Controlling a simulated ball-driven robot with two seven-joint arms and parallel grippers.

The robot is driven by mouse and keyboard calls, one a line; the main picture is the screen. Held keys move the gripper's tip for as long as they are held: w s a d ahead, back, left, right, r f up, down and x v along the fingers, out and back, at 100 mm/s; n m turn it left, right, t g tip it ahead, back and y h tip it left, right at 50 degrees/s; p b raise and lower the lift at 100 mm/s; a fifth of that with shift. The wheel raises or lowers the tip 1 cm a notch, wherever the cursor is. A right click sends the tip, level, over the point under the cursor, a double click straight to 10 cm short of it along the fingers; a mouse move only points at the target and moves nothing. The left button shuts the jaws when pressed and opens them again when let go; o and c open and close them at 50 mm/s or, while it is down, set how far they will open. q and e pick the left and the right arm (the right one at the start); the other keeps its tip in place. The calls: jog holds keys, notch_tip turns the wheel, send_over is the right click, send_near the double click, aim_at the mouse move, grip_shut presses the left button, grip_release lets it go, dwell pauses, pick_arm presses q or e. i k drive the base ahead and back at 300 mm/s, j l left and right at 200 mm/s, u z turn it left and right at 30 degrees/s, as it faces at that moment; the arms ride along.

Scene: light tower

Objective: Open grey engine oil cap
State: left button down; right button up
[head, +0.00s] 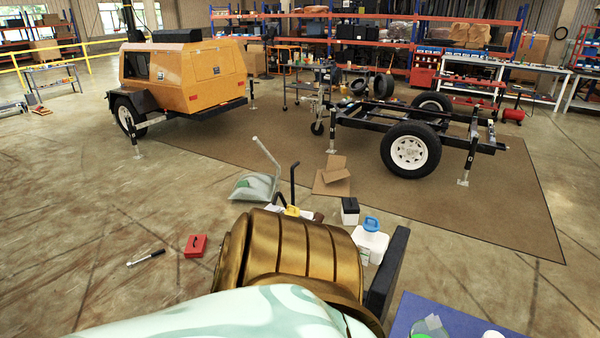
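I cannot make out a grey engine oil cap or an engine in the head view. A large bronze and mint-coloured link, which looks like part of my own arm, fills the bottom middle and hides what lies behind it. I see no gripper fingers of either arm. A dark bar (387,272) stands just right of the bronze part; I cannot tell what it belongs to.
An orange trailer unit (190,72) stands at the back left and a bare wheeled chassis (412,140) at the back right. Floor at left is mostly clear.

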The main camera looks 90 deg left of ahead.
aim_at(294, 211)
jog(key=u, duration=2.75)
jog(key=i+j+z, duration=0.2)
jog(key=z, duration=0.3)
jog(key=i+j+z, duration=0.1)
jog(key=j+z, duration=0.25)
jog(key=z, duration=0.15)
